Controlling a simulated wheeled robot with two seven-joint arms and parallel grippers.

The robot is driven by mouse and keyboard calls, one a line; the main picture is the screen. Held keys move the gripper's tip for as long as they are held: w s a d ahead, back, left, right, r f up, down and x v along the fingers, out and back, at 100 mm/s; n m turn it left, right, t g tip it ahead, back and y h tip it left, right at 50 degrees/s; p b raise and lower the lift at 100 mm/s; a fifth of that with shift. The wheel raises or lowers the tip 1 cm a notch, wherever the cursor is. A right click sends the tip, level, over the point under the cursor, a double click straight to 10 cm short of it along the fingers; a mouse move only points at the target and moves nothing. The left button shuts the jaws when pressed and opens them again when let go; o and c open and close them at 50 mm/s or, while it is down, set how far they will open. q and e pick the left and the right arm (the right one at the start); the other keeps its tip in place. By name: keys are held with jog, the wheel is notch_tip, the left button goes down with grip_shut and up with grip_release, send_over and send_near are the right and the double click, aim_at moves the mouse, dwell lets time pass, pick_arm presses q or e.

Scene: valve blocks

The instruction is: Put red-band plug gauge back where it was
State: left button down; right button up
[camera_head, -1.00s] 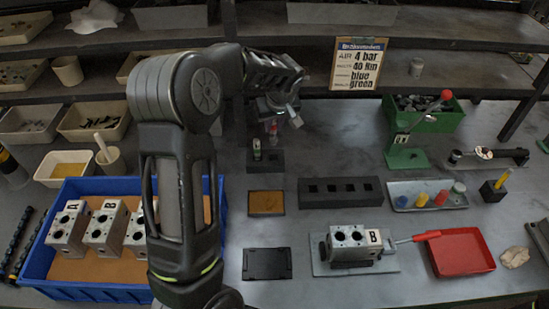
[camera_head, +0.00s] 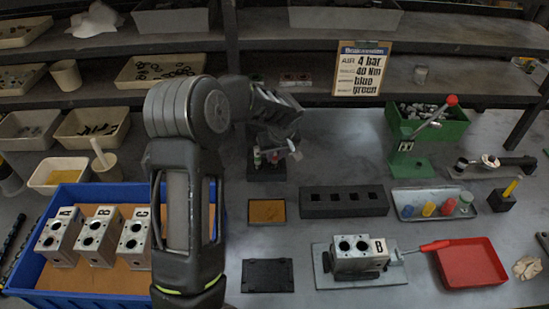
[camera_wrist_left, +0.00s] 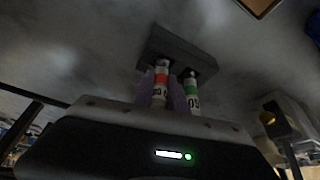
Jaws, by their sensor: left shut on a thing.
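My left gripper (camera_head: 274,154) is shut on the red-band plug gauge (camera_head: 272,158), just over the dark gauge stand (camera_head: 267,174). In the left wrist view the red-band gauge (camera_wrist_left: 161,80) is between the fingers, with its far end at a hole of the stand (camera_wrist_left: 180,48). I cannot tell how deep it sits in that hole. The green-band plug gauge (camera_wrist_left: 191,92) stands in the neighbouring hole, close beside one finger; it also shows in the head view (camera_head: 257,157). My right gripper is not in view.
A brown-topped tray (camera_head: 267,211) and a black block with square holes (camera_head: 344,202) lie in front of the stand. A blue crate (camera_head: 60,291) with valve blocks is at left. A green press (camera_head: 408,160) stands to the right.

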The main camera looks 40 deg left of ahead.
pick_arm(q)
jog(key=shift+f, duration=0.25)
jog(key=c, duration=1.3)
grip_release()
jog(key=shift+r, duration=0.1)
jog(key=shift+c, duration=0.2)
jog(key=shift+r, duration=0.1)
jog(key=shift+r, duration=0.15)
jog(key=shift+s+d+r, duration=0.1)
jog(key=shift+r, duration=0.3)
jog(key=p+v, duration=0.2)
jog(key=v, duration=0.9)
jog(key=shift+p, duration=0.3)
